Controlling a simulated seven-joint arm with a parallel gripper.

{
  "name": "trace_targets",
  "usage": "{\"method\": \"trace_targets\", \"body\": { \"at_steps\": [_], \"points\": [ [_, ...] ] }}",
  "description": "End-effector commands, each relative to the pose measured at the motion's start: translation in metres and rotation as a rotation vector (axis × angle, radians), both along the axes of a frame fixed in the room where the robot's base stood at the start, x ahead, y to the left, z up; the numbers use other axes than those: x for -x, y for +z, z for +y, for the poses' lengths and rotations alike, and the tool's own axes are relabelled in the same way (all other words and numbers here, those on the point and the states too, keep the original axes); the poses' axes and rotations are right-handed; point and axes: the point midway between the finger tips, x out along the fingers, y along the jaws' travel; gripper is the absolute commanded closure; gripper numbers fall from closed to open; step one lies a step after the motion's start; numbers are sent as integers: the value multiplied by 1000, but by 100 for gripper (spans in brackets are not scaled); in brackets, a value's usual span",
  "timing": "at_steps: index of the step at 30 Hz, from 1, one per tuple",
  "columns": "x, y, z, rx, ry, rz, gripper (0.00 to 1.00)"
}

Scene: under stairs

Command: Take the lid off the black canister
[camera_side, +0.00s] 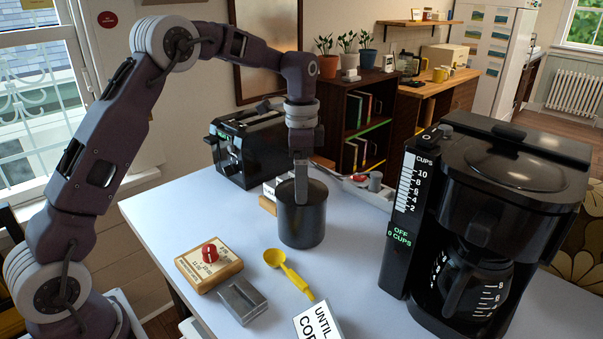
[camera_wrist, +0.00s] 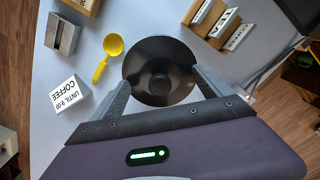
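The black canister (camera_side: 302,224) stands upright on the pale table in the side view. In the wrist view its round dark lid (camera_wrist: 160,55) is seen from above, with a round knob (camera_wrist: 160,83) at its centre. The lid appears to sit on the canister, though the arm partly hides the top in the side view. My gripper (camera_wrist: 160,78) is open, with its fingers wide apart on the left and right of the knob and nothing between them held. In the side view my gripper (camera_side: 301,196) points straight down at the canister's top.
A toaster (camera_side: 248,145) is behind left; a large coffee maker (camera_side: 490,220) stands right. Small sign blocks (camera_wrist: 222,28) are close behind the canister.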

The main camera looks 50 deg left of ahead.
Motion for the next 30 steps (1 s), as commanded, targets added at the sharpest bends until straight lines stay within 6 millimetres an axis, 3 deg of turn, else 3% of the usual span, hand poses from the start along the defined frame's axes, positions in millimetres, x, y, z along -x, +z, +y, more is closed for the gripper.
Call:
{"method": "trace_targets", "body": {
  "at_steps": [2,13,20,21,25,30],
  "points": [
    [0,0,0,0,0,0,26],
    [0,-1,0,-1,0,4,99],
    [1,-3,0,-1,0,8,100],
    [2,-3,0,-1,0,8,76],
    [2,-4,0,-1,0,12,100],
    [3,-4,0,-1,-1,13,100]
  ]
}}
